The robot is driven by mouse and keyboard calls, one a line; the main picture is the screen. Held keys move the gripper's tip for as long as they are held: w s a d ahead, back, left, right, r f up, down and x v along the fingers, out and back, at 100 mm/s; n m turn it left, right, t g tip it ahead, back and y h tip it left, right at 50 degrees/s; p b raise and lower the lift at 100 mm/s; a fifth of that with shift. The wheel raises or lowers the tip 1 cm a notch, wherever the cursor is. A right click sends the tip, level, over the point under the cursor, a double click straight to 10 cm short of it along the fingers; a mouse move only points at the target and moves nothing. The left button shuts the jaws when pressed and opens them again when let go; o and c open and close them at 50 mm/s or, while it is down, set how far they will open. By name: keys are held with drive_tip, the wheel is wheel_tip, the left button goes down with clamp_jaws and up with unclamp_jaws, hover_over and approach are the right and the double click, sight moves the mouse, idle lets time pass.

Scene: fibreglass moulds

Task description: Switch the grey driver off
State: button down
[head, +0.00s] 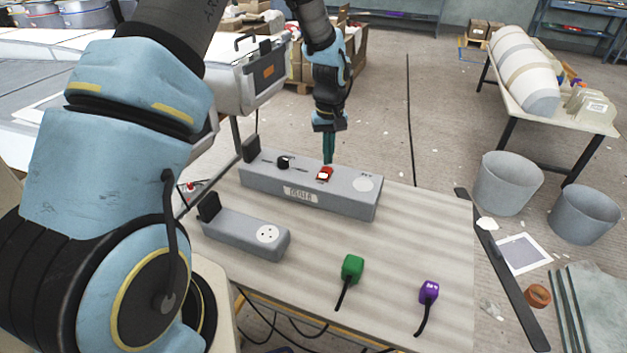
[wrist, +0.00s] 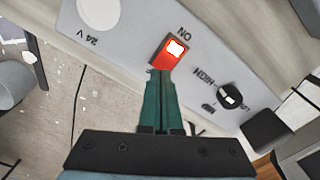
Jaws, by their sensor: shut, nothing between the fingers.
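The grey driver (head: 345,206) is a long grey box lying along the back of the table. Its top carries a red rocker switch (head: 325,174) with a white lit patch and a black knob (head: 284,162). In the wrist view the red switch (wrist: 171,51) has "ON" printed beside its far end, and the black knob (wrist: 230,96) is marked "HIGH". My gripper (head: 328,160) points down over the driver, just behind the switch in the head view. Its green fingers (wrist: 160,80) are shut and empty, their tips at the near end of the switch. I cannot tell whether they touch it.
A shorter grey socket box (head: 240,236) lies in front of the driver. A green plug (head: 352,268) and a purple plug (head: 429,291) stand on the table (head: 400,240) at the front right. Two grey buckets (head: 507,184) stand on the floor to the right.

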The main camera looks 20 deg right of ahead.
drive_tip(key=shift+f+b, duration=0.4)
drive_tip(key=shift+f, duration=0.3)
idle(0.3)
drive_tip(key=shift+r+p, duration=2.4)
drive_tip(key=shift+r, duration=1.15)
drive_tip(key=s+a+r, duration=0.1)
drive_tip(key=a+r, duration=0.3)
drive_tip(key=a, duration=0.4)
drive_tip(key=s+a+r+t, duration=0.1)
drive_tip(key=s+a+r, duration=0.15)
drive_tip(key=a, duration=0.55)
drive_tip(key=s+a+r, duration=0.1)
drive_tip(key=a+r, duration=0.3)
drive_tip(key=a, duration=0.4)
drive_tip(key=s+a+r, duration=0.2)
drive_tip(key=s+a, duration=0.5)
drive_tip(key=a, duration=0.1)
drive_tip(key=shift+n+t, duration=0.3)
drive_tip(key=shift+n, duration=0.1)
